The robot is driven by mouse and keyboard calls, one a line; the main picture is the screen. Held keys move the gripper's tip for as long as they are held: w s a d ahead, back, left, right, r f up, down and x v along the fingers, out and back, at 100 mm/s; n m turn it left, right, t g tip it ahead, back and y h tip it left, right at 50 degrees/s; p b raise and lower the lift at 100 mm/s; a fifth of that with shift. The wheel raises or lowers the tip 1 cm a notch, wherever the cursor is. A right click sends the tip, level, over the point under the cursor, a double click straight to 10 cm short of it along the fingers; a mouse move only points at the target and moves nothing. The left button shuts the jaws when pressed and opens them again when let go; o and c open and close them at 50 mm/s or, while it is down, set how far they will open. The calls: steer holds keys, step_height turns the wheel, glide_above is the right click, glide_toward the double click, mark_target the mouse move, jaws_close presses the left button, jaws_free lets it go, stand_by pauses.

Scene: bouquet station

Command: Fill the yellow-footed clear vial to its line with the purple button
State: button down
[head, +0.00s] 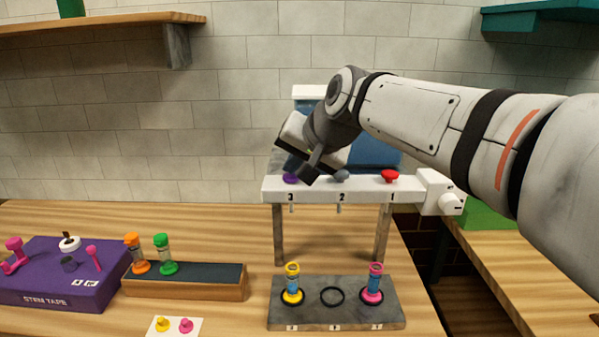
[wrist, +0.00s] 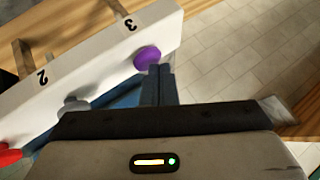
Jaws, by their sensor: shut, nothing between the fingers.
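The purple button (head: 290,178) sits on top of the white dispenser bar above the number 3. It also shows in the wrist view (wrist: 147,58). My gripper (head: 310,174) is shut and empty, with its fingertips close beside the purple button; in the wrist view the fingertips (wrist: 158,72) reach the button's edge, and I cannot tell whether they touch it. The yellow-footed clear vial (head: 292,283) stands upright in the left ring of the grey base plate, below spout 3. It holds some blue liquid and has a yellow top; its line is too small to make out.
The dispenser bar (head: 330,190) also carries a grey button (head: 342,175) and a red button (head: 389,176). A pink-footed vial (head: 374,284) stands in the plate's right ring; the middle ring (head: 332,297) is empty. A wooden rack (head: 190,288) holds orange and green vials. A purple box (head: 60,272) is far left.

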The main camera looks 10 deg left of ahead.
steer(key=shift+r+p, duration=0.65)
steer(key=shift+r, duration=0.25)
step_height(320, 180, up, 5)
steer(key=p, duration=0.3)
steer(key=shift+p, duration=0.4)
stand_by(2.6)
steer(key=h, duration=0.2)
glide_toward(294, 178)
steer(key=w+d+f, duration=0.3)
steer(key=d, duration=0.3)
steer(key=s+d+f+h, duration=0.2)
steer(key=s+d+f, duration=0.3)
steer(key=d+f, duration=0.3)
steer(key=s+d+f+g+h, duration=0.2)
steer(key=s+d+f+h, duration=0.1)
steer(key=s+d+f, duration=0.7)
steer(key=shift+s+d+m+g, duration=0.4)
steer(key=shift+s+d, duration=0.75)
steer(key=shift+s, duration=0.05)
